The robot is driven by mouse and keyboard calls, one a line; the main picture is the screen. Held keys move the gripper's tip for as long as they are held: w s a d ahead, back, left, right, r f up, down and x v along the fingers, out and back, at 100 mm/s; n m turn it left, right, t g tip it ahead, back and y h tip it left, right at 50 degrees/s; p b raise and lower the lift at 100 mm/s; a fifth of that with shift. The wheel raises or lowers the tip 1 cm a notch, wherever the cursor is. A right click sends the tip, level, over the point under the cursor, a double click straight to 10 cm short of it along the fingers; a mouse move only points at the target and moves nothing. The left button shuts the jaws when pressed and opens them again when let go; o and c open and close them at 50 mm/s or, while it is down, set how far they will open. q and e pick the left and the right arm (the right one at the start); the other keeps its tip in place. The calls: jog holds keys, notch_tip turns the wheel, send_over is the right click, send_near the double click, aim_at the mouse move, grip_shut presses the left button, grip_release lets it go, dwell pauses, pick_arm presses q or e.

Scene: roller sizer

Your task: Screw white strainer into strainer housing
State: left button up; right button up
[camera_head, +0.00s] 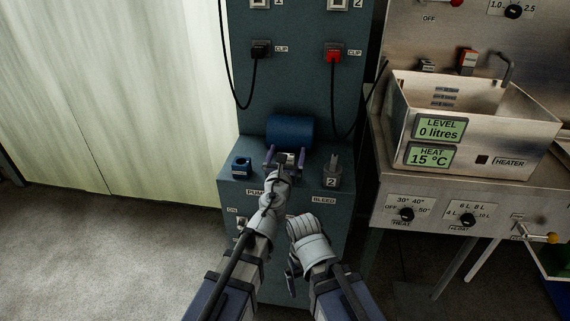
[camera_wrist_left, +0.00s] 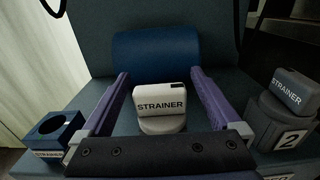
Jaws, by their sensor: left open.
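The white strainer (camera_wrist_left: 165,101), a block with STRAINER printed on it, shows in the left wrist view on a pale round base (camera_wrist_left: 162,125). I cannot tell whether this base is part of it. My left gripper (camera_head: 285,158) is open, with its purple fingers on either side of the white strainer and gaps on both sides. A blue block with an empty round hole (camera_wrist_left: 54,127), labelled STRAINER, stands to the left. A grey strainer (camera_wrist_left: 293,91) sits on a housing marked 2 (camera_wrist_left: 285,122) to the right. My right gripper (camera_head: 292,268) hangs low by the cabinet front; its fingers are mostly hidden.
A blue cylinder (camera_head: 290,130) lies behind the white strainer on the teal cabinet (camera_head: 222,185). Black cables hang from the back panel, near a black clip (camera_head: 260,48) and a red clip (camera_head: 333,54). A metal tank (camera_head: 515,115) stands on the right-hand bench. Floor at left is clear.

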pick_arm(q)
jog(key=shift+w+d, duration=0.1)
jog(key=shift+w, duration=0.45)
jog(key=shift+s, duration=0.1)
jog(key=shift+c, duration=0.4)
jog(key=c, duration=1.4)
jog(key=shift+r, duration=0.15)
notch_tip(320, 180, up, 10)
jog(key=p, duration=1)
